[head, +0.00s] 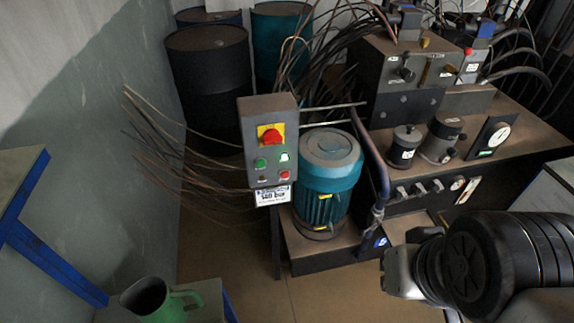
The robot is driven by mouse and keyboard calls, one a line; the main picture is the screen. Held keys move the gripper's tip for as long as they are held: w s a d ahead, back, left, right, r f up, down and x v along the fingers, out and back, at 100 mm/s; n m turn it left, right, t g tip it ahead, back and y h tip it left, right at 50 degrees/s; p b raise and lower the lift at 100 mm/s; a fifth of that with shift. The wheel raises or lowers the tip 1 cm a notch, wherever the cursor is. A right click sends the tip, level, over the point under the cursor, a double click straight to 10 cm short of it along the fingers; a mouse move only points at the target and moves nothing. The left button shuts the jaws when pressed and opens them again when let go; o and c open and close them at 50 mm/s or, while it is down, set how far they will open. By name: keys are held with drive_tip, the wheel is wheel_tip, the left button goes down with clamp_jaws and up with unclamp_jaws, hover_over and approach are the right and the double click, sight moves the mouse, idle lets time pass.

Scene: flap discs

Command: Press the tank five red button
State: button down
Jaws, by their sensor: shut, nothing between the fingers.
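A grey control box (268,140) stands upright left of centre. It carries a large red knob (271,136) on a yellow plate. Below are a green button (260,163), a bright pale button (284,157), a dark knob (262,178) and a small red button (285,175). A white label (272,195) hangs under the box; I cannot make out a tank number on it. My arm reaches in at the lower right, well apart from the box. My gripper's fingers do not show.
A teal motor (328,180) stands just right of the box. A hydraulic bench (500,120) with valves and gauges fills the right. Thin rods (165,140) stick out to the left. Dark drums (210,85) stand behind. A green jug (165,303) is at the bottom left.

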sight(285, 175)
drive_tip(key=w+a+f+n+t+p, duration=0.1)
drive_tip(key=w+f+n, duration=0.25)
drive_tip(key=w, duration=0.85)
drive_tip(key=w+a+f+n+t+p, duration=0.2)
drive_tip(key=w+f, duration=0.3)
drive_tip(key=w, duration=0.6)
drive_tip(key=w+a+f+n+y, duration=0.2)
drive_tip(key=a+f, duration=0.3)
drive_tip(key=f, duration=0.2)
drive_tip(key=w+a+f+n+y+p, duration=0.1)
drive_tip(key=w+a+f+n+y, duration=0.2)
drive_tip(key=a+f, duration=0.3)
drive_tip(key=shift+w+f, duration=0.15)
drive_tip(key=shift+f, duration=0.8)
drive_tip(key=shift+a, duration=0.1)
drive_tip(key=w+a+p, duration=0.2)
drive_tip(key=w, duration=0.6)
drive_tip(key=shift+w+a, duration=0.2)
